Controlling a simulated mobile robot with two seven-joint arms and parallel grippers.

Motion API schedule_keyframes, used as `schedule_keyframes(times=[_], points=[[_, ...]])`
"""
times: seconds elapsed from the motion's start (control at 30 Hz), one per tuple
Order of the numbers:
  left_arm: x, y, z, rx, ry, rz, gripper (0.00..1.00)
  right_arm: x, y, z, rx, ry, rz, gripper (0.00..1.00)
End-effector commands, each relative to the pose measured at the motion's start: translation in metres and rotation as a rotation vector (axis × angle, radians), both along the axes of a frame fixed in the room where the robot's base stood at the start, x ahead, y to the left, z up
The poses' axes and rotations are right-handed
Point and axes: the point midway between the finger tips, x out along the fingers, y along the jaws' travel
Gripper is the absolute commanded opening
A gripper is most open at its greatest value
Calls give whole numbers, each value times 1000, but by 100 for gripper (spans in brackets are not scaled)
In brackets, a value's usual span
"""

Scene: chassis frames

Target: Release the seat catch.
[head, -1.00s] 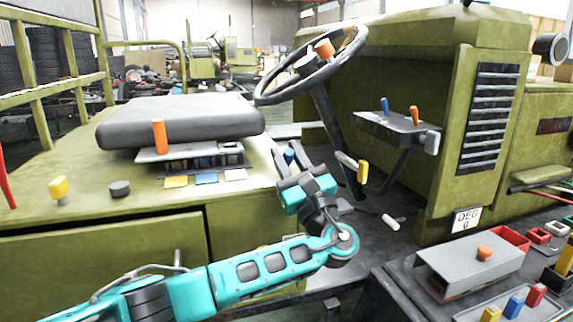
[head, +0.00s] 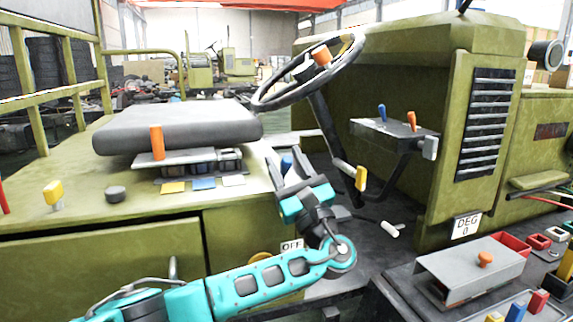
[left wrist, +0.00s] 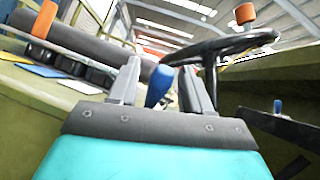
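The seat is a black cushion (head: 180,128) on the olive deck at left. An orange lever (head: 157,142) stands upright at its front edge, over a grey plate; it also shows in the left wrist view (left wrist: 45,18). My left gripper (head: 285,157) is at the deck's right end, right of the seat. Its two fingers are apart, with a blue handle (head: 287,163) between them. In the left wrist view the blue handle (left wrist: 159,86) leans between the fingers, with gaps visible on both sides. I cannot tell which control is the seat catch. My right gripper is out of view.
A steering wheel (head: 308,73) and a yellow-tipped lever (head: 361,179) stand right of my gripper. A bracket with blue and orange levers (head: 395,131) is beyond. A yellow knob (head: 54,193) and black knob (head: 115,194) are on the deck. A grey bench box (head: 470,268) is at lower right.

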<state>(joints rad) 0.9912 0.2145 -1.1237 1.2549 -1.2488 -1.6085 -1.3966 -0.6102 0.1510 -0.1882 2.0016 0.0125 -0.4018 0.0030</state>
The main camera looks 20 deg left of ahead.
Motion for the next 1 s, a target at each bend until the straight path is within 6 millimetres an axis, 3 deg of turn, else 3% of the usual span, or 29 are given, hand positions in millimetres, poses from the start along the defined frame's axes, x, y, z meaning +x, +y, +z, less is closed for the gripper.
schedule_keyframes(times=[0.27,0.7,1.0], points=[[-7,-8,-8,0,3,-2,49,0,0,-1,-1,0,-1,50],[-60,-60,-61,-2,3,-2,49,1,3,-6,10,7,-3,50],[-75,-75,-74,0,0,0,49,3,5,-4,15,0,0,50]])
